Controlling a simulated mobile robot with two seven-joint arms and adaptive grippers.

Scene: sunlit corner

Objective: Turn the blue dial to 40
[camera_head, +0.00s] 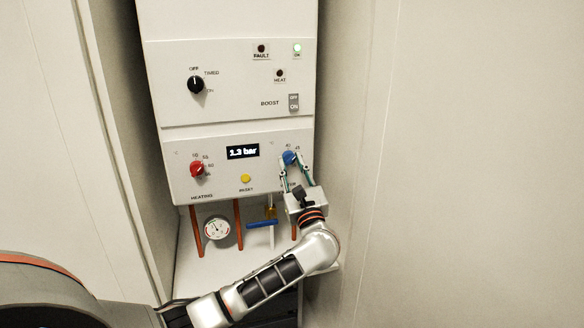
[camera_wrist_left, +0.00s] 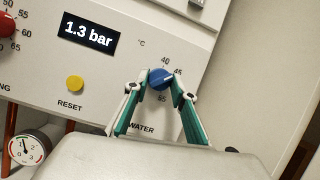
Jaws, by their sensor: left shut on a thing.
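The blue dial (camera_head: 289,157) is at the lower right of the white boiler panel. In the left wrist view the blue dial (camera_wrist_left: 161,77) has a pale line on its face that seems to point to the upper right, near 45; its exact setting is hard to read. The number 40 (camera_wrist_left: 165,61) is printed just above it. My left gripper (camera_head: 291,161) reaches up from below, its two green-sided fingers shut on the dial from either side. The fingers hide some of the scale. My right gripper is not in view.
Left of the dial are the yellow reset button (camera_head: 246,179), the display (camera_head: 243,152) reading 1.3 bar, and the red heating dial (camera_head: 197,169). Below hang copper pipes, a pressure gauge (camera_head: 217,228) and a blue valve handle (camera_head: 262,223). A plain wall (camera_head: 470,150) stands at right.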

